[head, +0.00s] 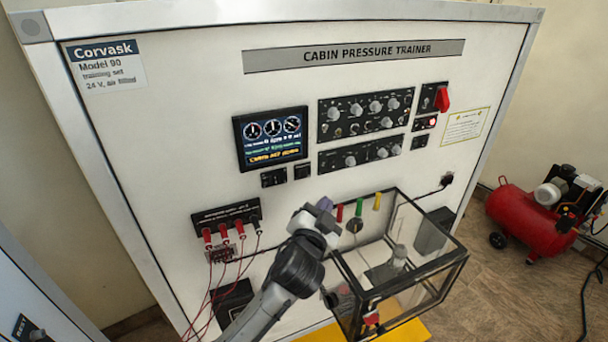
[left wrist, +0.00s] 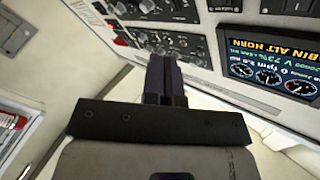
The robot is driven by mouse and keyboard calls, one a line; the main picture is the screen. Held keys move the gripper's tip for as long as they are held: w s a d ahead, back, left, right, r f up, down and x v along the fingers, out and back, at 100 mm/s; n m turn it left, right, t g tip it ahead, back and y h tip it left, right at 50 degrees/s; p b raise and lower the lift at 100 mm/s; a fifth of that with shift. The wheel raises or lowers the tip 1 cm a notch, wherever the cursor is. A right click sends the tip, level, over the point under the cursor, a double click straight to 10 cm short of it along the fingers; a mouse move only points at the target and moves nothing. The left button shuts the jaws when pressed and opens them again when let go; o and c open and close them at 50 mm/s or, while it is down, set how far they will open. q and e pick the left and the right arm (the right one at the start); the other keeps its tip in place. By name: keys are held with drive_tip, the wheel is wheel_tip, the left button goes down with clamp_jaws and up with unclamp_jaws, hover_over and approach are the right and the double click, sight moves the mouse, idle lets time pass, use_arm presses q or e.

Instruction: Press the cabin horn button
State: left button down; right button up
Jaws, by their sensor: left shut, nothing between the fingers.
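The white trainer panel (head: 200,110) carries a screen (head: 270,138) with gauges and yellow text. In the left wrist view, the screen (left wrist: 278,62) appears upside down, with "ALT HORN" readable. Two small dark switch units, one (head: 273,177) and another (head: 302,171), sit just below the screen. I cannot read their labels, so I cannot tell which control is the horn button. My left gripper (head: 325,204) is shut and empty, below these units in the picture. Its closed fingers also show in the left wrist view (left wrist: 164,78), pointing toward the panel. My right gripper is not in view.
Two knob panels, the upper (head: 365,113) and lower (head: 360,152), lie right of the screen. A red switch lever (head: 442,99) is farther right. A clear box with a dark frame (head: 462,262) juts out beside my left arm. Red leads (head: 212,285) hang at left.

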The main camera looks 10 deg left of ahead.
sight(304, 174)
use_arm(q)
drive_tip(key=shift+s+d+r+t+h, duration=0.15)
drive_tip(key=shift+d+r+t+h, duration=0.2)
drive_tip(key=shift+r+h, duration=0.2)
drive_tip(key=w+a, duration=0.1)
drive_tip(key=w, duration=0.1)
drive_tip(key=w+a, duration=0.2)
drive_tip(key=w+a+b, duration=0.1)
drive_tip(key=w+a, duration=0.1)
drive_tip(key=w, duration=0.1)
drive_tip(key=shift+w, duration=0.1)
idle(0.4)
idle(0.7)
idle(0.7)
drive_tip(key=shift+w+a, duration=0.15)
drive_tip(key=shift+w, duration=0.05)
idle(0.6)
drive_tip(key=shift+w+a, duration=0.1)
drive_tip(key=shift+w, duration=0.05)
